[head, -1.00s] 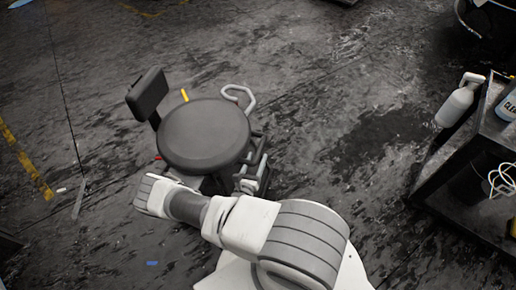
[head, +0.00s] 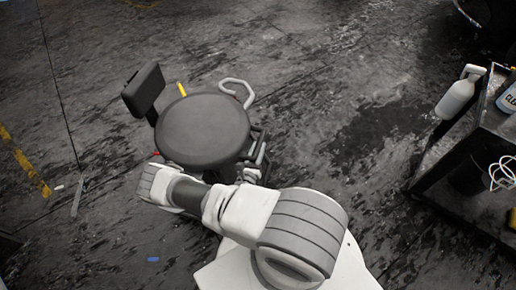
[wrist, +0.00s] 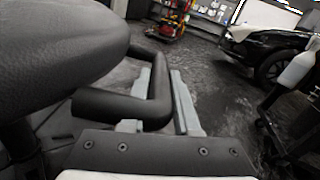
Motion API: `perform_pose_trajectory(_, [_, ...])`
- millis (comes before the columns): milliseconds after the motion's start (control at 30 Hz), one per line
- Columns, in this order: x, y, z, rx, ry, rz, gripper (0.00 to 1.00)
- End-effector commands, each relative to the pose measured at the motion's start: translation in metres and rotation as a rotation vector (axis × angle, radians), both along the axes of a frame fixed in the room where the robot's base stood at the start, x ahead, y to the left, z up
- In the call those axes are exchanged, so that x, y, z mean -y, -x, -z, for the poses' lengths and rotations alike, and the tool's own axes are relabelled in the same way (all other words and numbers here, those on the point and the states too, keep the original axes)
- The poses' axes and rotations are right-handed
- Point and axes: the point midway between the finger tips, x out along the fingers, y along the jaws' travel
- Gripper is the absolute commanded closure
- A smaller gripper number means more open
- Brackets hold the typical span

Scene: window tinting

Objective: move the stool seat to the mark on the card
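The stool has a round dark seat (head: 203,131) and a small backrest (head: 144,88) at its left. The seat's dark rim also fills the upper left of the wrist view (wrist: 60,50). A yellow strip (head: 182,89) stands behind the seat and a small red piece (head: 155,153) shows at its left. I cannot make out a card or its mark. In the wrist view my gripper (wrist: 163,95) has its two grey fingers apart, beside and below the seat. A dark bent bar (wrist: 125,108) crosses in front of the left finger and reaches into the gap; contact is unclear.
A dark cart (head: 440,160) with a white bottle (head: 458,94) stands at the right. A small blue piece (head: 153,259) lies on the floor. The floor between stool and cart is clear.

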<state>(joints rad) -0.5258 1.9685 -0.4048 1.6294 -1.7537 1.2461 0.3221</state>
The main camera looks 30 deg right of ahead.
Motion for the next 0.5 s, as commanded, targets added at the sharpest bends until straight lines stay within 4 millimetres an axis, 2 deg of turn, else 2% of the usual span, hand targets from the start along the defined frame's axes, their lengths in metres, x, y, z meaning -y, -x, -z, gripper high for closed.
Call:
perform_pose_trajectory(33, [0.0,0.0,-0.0001,0.0,0.0,0.0,0.95])
perform_pose_trajectory(67, [0.0,0.0,0.0,0.0,0.0,0.0,1.0])
perform_pose_trajectory(500, [0.0,0.0,-0.0001,0.0,0.0,0.0,1.0])
